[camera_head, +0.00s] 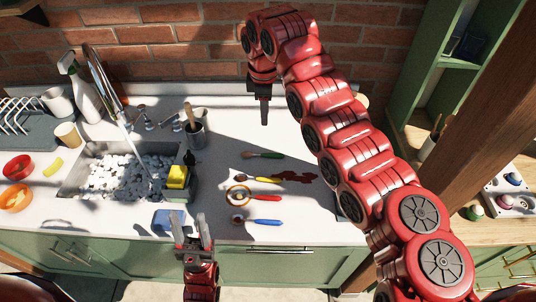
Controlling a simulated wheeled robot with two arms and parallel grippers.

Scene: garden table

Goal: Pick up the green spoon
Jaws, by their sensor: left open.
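The green spoon (264,155) lies on the white countertop, the farthest back in a column of utensils with coloured handles. Its green handle points right and its dark end points left. My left gripper (193,232) is at the counter's front edge, open and empty, left of and well in front of the spoon. My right gripper (264,110) hangs pointing down near the back wall, above and behind the spoon and apart from it. Its fingers show edge-on, so its opening is hidden.
In front of the spoon lie yellow (267,180), red (265,197) and blue (264,222) handled utensils. A dark red stain (298,176) is beside them. Left are a utensil cup (196,136), a yellow sponge (177,177) and a sink (82,184) of white pieces.

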